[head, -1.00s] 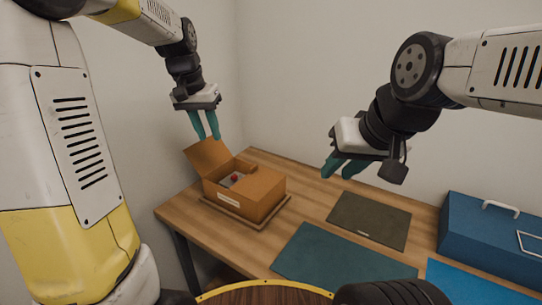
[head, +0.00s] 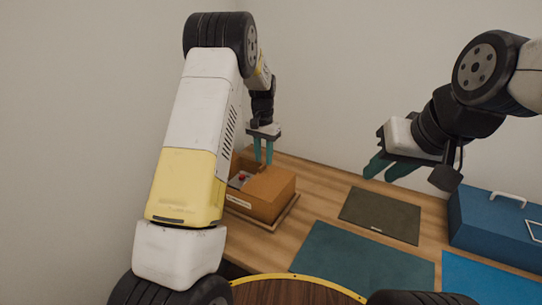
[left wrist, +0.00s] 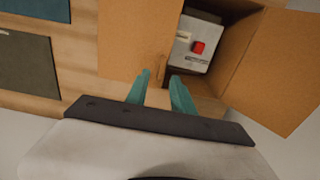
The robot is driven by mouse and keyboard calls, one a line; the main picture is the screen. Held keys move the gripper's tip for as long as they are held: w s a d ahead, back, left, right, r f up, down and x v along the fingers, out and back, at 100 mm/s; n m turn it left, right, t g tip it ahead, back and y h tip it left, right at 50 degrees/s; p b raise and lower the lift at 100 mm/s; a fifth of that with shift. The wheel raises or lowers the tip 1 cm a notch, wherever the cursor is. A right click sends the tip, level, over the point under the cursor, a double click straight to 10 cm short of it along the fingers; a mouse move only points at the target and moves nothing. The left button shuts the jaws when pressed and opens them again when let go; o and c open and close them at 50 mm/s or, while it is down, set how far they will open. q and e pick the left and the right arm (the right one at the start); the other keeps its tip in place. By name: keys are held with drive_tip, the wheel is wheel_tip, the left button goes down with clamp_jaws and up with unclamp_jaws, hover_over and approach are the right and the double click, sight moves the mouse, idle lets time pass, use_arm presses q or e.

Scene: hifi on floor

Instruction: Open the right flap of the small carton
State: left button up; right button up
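The small carton (head: 268,205) stands on a thin board on the table. Its left flap stands open; in the left wrist view it is the flap on the right side (left wrist: 277,70). A grey box with a red button (left wrist: 187,52) shows inside the carton. My left gripper (head: 263,160) points down at the carton's far side, fingers apart. In the left wrist view its tips (left wrist: 160,76) are by the right flap's inner edge; I cannot tell whether they touch. My right gripper (head: 383,172) is open and empty, above the table.
A dark olive mat (head: 380,215) and a teal mat (head: 350,262) lie right of the carton. A blue box with a handle (head: 490,225) and a bright blue mat (head: 480,280) are further right. Walls stand behind the table. My left arm hides the table's left part.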

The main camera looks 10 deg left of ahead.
use_arm(q)
drive_tip(key=shift+f, duration=1.3)
clamp_jaws()
idle(0.5)
